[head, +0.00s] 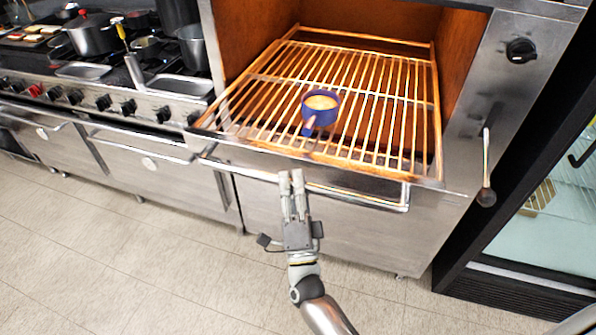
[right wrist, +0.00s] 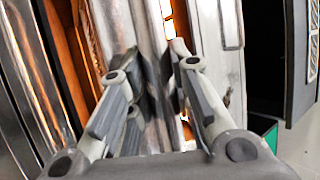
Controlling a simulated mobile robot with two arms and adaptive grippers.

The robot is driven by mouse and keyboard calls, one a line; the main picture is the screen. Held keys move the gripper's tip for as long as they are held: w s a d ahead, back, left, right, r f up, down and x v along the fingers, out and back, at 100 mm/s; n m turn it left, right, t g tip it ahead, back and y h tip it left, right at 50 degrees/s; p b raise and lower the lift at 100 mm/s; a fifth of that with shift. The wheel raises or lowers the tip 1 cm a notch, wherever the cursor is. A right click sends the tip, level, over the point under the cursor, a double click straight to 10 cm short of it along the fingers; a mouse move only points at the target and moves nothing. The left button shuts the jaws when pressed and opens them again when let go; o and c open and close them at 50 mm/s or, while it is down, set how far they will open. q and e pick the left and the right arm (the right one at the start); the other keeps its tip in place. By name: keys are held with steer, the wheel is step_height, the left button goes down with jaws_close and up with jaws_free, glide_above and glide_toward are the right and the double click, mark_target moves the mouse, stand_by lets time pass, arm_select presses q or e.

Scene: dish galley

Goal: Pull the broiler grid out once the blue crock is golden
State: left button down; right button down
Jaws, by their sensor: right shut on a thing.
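The blue crock (head: 309,124) stands upright on the broiler grid (head: 390,150), near its middle, with its handle toward the front. Its contents look golden-orange. The grid is a set of glowing bars in the broiler opening. A metal handle bar (head: 350,195) runs along the front below the grid. My right gripper (head: 291,181) is shut on this bar near its middle. In the right wrist view, my right gripper (right wrist: 151,62) has its fingers on either side of a metal bar (right wrist: 150,35). My left gripper is not in view.
A range (head: 150,100) with pots and pans stands at the left. A control knob (head: 521,50) and a lever (head: 486,195) are on the panel at the right. A dark glass-fronted cabinet (head: 480,285) stands at the far right. The tiled floor (head: 120,265) in front is clear.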

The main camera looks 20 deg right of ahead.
steer(key=shift+s+a, duration=0.5)
steer(key=shift+s, duration=0.25)
steer(key=shift+s+a, duration=0.5)
steer(key=shift+s, duration=0.25)
steer(key=shift+s+a, duration=0.5)
steer(key=shift+s, duration=0.25)
steer(key=c, duration=1.3)
jaws_free()
steer(key=v, duration=1.2)
steer(key=shift+f, duration=0.1)
steer(key=s+f+n+g+y, duration=0.35)
steer(key=f+n+g, duration=0.3)
steer(key=f, duration=1.05)
steer(key=s+f+n+g+y, duration=0.2)
steer(key=f+n+g+y, duration=0.4)
steer(key=f, duration=1)
steer(key=s+d+f+n+g+h, duration=0.2)
steer(key=s+d+f, duration=0.3)
steer(key=s, duration=0.3)
steer(key=s+d+f+n+g+h, duration=0.2)
steer(key=s+d+f+g, duration=0.3)
steer(key=s+f, duration=0.2)
steer(key=s+d+f+n+g+h, duration=0.2)
steer(key=s+f, duration=0.4)
steer(key=s, duration=0.4)
steer(key=d+g, duration=0.1)
steer(key=d, duration=0.1)
steer(key=shift+s+d+f+n, duration=0.15)
steer(key=shift+d+f+n, duration=0.15)
steer(key=shift+d+n, duration=0.1)
